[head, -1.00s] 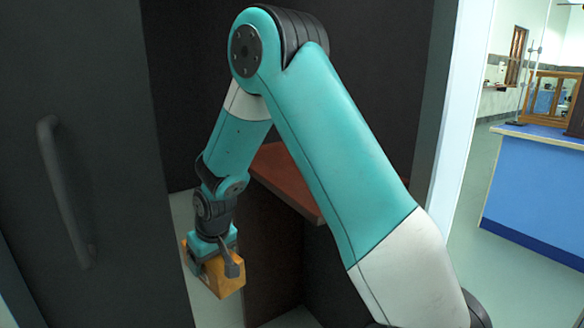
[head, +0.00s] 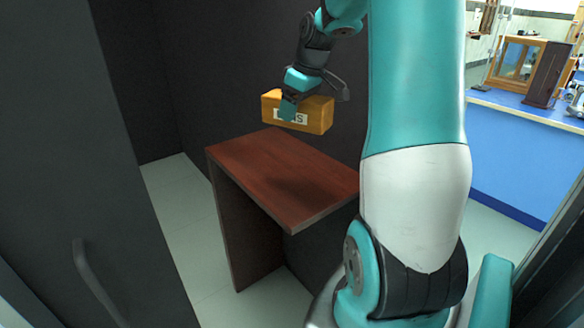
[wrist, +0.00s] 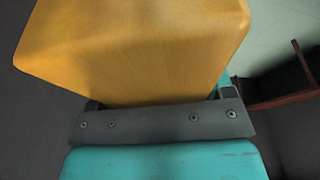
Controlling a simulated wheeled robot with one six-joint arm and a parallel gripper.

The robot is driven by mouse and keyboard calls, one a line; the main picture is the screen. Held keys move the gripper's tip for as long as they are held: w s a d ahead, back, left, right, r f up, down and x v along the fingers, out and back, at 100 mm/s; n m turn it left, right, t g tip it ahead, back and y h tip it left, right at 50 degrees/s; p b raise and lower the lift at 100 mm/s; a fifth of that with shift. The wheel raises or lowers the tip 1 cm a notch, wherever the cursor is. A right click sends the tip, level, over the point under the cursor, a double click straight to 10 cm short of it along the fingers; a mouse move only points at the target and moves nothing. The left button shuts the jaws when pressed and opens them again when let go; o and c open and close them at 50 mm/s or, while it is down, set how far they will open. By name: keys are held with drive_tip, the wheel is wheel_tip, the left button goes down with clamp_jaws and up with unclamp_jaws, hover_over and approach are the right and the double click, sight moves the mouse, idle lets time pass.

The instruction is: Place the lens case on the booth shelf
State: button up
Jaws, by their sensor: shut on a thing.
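The lens case (head: 312,113) is an orange-yellow wooden box with a partly covered label reading "...NS" on its front. My gripper (head: 290,108) is shut on it and holds it in the air above the booth shelf, toward its far side. The case fills the upper part of the wrist view (wrist: 140,50). The booth shelf (head: 260,165) is a reddish-brown wooden top with a dark side panel below it. Its top is bare, with a shadow on it. A gap shows between case and shelf in the head view.
A dark door with a handle (head: 95,285) stands at the left. Dark booth walls (head: 220,60) rise behind the shelf. Pale floor tiles (head: 185,220) show left of it. A blue bench (head: 515,150) with a wooden cabinet (head: 515,62) is outside at the right.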

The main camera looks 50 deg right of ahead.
wheel_tip(320, 180, down, 20)
drive_tip(key=shift+s+r+p, duration=0.1)
drive_tip(key=shift+p, duration=0.25)
drive_tip(key=o, duration=1.1)
